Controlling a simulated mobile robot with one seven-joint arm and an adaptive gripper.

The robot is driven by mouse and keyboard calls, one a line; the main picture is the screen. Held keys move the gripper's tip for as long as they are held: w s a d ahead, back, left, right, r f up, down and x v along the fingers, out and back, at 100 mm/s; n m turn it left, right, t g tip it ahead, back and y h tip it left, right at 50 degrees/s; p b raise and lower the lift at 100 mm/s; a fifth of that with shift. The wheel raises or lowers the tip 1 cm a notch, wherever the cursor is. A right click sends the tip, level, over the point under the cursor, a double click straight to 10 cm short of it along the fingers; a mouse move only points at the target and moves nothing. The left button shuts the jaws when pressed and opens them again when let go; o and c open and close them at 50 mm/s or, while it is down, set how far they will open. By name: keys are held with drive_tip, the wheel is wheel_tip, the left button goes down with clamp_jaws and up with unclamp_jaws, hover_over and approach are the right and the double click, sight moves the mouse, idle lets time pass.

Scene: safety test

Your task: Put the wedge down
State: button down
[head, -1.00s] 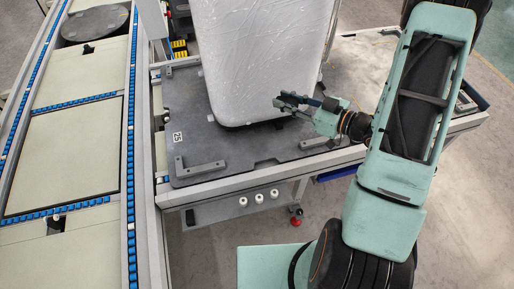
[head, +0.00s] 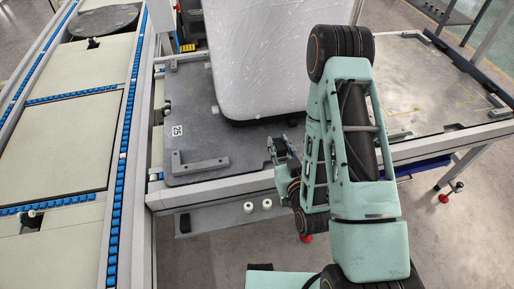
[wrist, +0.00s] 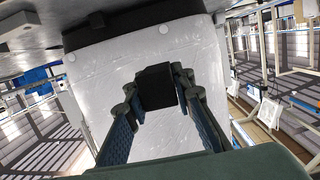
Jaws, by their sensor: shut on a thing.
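The wedge (wrist: 157,86) is a dark, nearly black block in the wrist view. It sits between the two fingertips of my gripper (wrist: 158,92), which are closed on its sides. In the head view my gripper (head: 277,148) is near the front edge of the grey platform (head: 235,153), in front of the white wrapped load (head: 260,65). I cannot make out the wedge in the head view. The wrapped load (wrist: 90,75) fills the background behind the wedge in the wrist view.
A grey bracket (head: 200,165) lies at the platform's front left, beside the label "25" (head: 177,131). A conveyor with blue rollers (head: 118,170) runs along the left. The platform's top between bracket and gripper is clear. An empty worn table top (head: 430,75) is at the right.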

drive_tip(key=w+a+f+b, duration=0.4)
drive_tip(key=w+b, duration=0.3)
drive_tip(key=b, duration=0.9)
drive_tip(key=shift+a, duration=0.15)
drive_tip(key=shift+w+a+f+b, duration=0.1)
drive_tip(key=shift+w+b, duration=0.1)
drive_tip(key=shift+b, duration=1)
drive_tip(key=b, duration=0.3)
hover_over(257, 145)
wheel_tip(257, 145, down, 5)
drive_tip(key=shift+s+f, duration=0.1)
drive_tip(key=shift+w+f+b, duration=0.15)
drive_tip(key=shift+f+b, duration=0.25)
drive_tip(key=shift+f, duration=0.45)
drive_tip(key=shift+w+f+b, duration=0.1)
drive_tip(key=shift+f+b, duration=0.25)
drive_tip(key=shift+f, duration=0.5)
